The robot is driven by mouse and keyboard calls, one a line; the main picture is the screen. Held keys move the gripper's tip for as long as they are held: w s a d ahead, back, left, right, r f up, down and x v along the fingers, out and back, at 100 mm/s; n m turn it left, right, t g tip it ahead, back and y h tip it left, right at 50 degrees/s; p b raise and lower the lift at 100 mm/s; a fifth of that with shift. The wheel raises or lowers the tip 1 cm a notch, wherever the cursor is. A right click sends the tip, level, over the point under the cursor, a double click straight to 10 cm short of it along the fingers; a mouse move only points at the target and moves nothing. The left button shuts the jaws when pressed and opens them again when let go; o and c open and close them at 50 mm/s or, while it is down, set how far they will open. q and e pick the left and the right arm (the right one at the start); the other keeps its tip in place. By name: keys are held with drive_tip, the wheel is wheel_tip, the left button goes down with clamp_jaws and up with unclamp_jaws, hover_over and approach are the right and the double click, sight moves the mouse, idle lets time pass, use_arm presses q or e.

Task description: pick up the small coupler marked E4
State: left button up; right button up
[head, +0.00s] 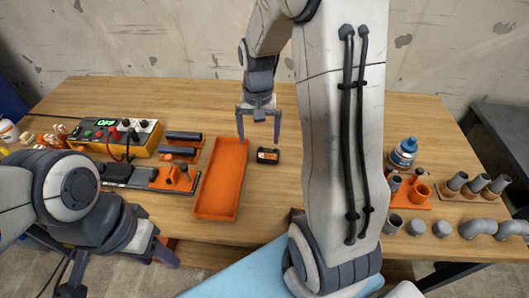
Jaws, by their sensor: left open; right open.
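Several short grey pipe pieces stand at the right of the table, among them one at the front (393,223), a second (417,228) and a third (442,228). No E4 mark is readable on any, so I cannot tell which is the coupler. My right gripper (258,135) is open and empty, fingers down, just behind a small black block with an orange label (268,156). It is far left of the grey pieces. My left gripper (163,255) is low at the table's front left; its fingers are hard to make out.
An orange tray (207,214) lies empty mid-table. A yellow meter (100,138) and dark tools stand left. A blue-capped bottle (404,153), an orange holder (420,193) and grey elbows (478,228) are right. My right arm hides part of the table.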

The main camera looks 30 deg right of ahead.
sight(268, 155)
drive_tip(key=d+f, duration=0.1)
drive_tip(key=d+f+m, duration=0.1)
drive_tip(key=d, duration=0.1)
drive_tip(key=shift+w, duration=0.15)
wheel_tip(268, 155, down, 4)
drive_tip(key=shift+r, duration=0.2)
drive_tip(key=shift+d+f, duration=0.1)
drive_tip(key=shift+f, duration=2.9)
drive_tip(key=c, duration=1.1)
drive_tip(key=shift+w+r, duration=0.1)
